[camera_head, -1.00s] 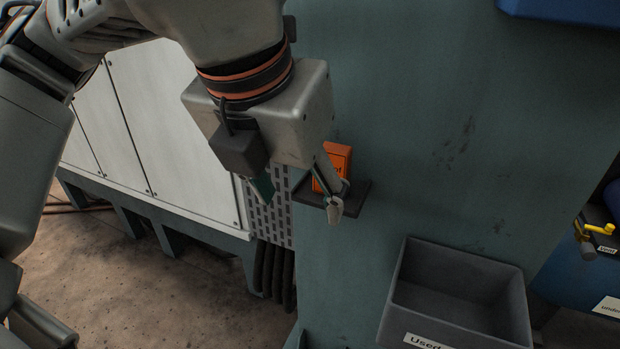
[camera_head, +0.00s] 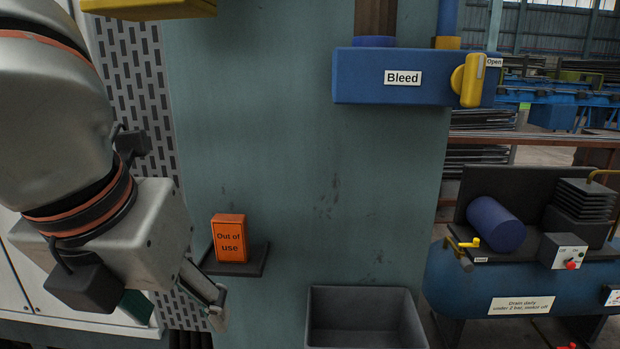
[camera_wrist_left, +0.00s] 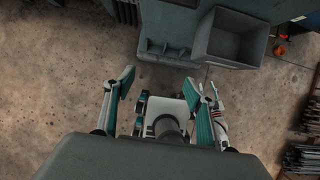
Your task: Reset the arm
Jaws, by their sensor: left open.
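My left gripper (camera_head: 180,305) comes in from the left in the head view, with its fingers pointing down and to the right. It is below and left of the orange block marked "Out of use", and nothing shows between its fingers. In the left wrist view the gripper (camera_wrist_left: 165,95) has its two teal-padded fingers spread wide and empty. Parts of my own base show between and below them.
The orange block (camera_head: 229,238) stands on a small dark shelf (camera_head: 256,262) on the teal column (camera_head: 310,180). A grey open bin (camera_head: 365,293) is below right and also shows in the wrist view (camera_wrist_left: 230,42). A blue "Bleed" block (camera_head: 400,95) with yellow lever (camera_head: 472,80) sits above. A blue tank (camera_head: 470,285) stands right.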

